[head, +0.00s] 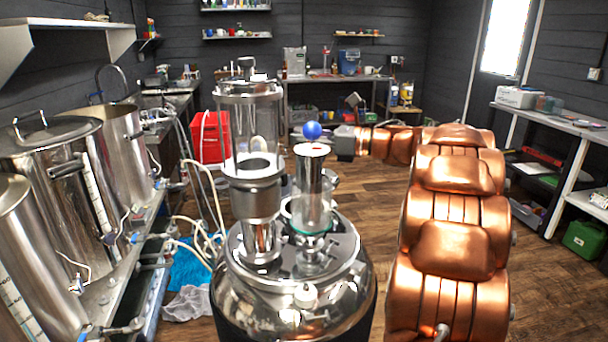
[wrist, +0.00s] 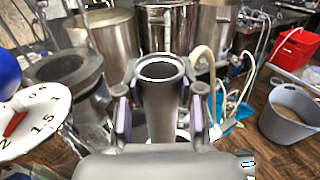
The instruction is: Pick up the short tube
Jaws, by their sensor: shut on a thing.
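The short tube (wrist: 161,108) is an upright, open-topped steel cylinder in the middle of the wrist view. My gripper (wrist: 160,92) is shut on it, with one purple-padded finger on each side. In the head view the tube (head: 312,203) stands above the lid of the round steel vessel (head: 290,300), right of the glass column. A teal ring (head: 312,228) shows around its lower part. The tube's lower end is partly hidden, so I cannot tell whether it touches the lid. My fingers are not clear in the head view.
The glass column (head: 250,125) stands close left of the tube. A white dial (wrist: 35,120) and a blue ball (wrist: 8,72) are close to my gripper in the wrist view. Steel kettles (head: 60,170) line the left bench. A grey bucket (wrist: 292,112) stands on the floor.

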